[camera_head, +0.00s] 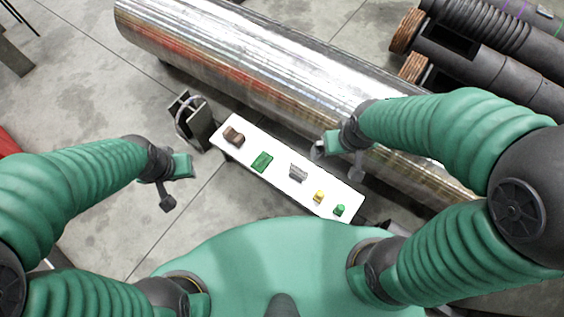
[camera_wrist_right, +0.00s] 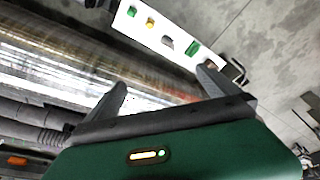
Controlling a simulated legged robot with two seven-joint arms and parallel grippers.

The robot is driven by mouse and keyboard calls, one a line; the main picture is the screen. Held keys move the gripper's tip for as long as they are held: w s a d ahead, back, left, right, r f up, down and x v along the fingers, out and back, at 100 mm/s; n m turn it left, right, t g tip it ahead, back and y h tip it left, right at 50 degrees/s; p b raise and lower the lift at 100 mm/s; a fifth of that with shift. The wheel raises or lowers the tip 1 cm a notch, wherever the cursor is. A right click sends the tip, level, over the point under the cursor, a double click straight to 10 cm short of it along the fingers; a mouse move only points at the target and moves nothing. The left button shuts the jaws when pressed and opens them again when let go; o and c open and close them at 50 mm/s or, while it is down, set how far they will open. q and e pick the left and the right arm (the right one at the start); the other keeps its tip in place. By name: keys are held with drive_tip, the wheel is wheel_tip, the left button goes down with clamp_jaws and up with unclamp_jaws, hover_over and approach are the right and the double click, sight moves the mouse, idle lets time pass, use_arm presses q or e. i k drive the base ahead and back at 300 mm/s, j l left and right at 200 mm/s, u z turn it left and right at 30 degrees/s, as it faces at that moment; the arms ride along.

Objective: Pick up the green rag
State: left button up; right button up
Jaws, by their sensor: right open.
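The green rag (camera_head: 262,161) is a flat green rectangle on a narrow white board (camera_head: 281,177), between a brown item and a grey one. In the right wrist view the rag (camera_wrist_right: 192,47) lies beyond the fingers. My right gripper (camera_head: 338,160) is open and empty, beside the board's right long side and apart from the rag. Its spread fingers (camera_wrist_right: 162,80) also show in the right wrist view. My left gripper (camera_head: 176,184) is off the board's left end, over the floor. Its fingers are too unclear to judge.
The board also holds a brown item (camera_head: 234,136), a grey item (camera_head: 298,172), a yellow item (camera_head: 319,196) and a small green item (camera_head: 340,210). A large shiny metal cylinder (camera_head: 240,55) lies behind. A dark metal bracket (camera_head: 192,119) stands by the board's left end.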

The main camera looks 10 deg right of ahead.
sight(260, 163)
drive_tip(key=i+j+u, duration=0.15)
drive_tip(key=i+j, duration=0.7)
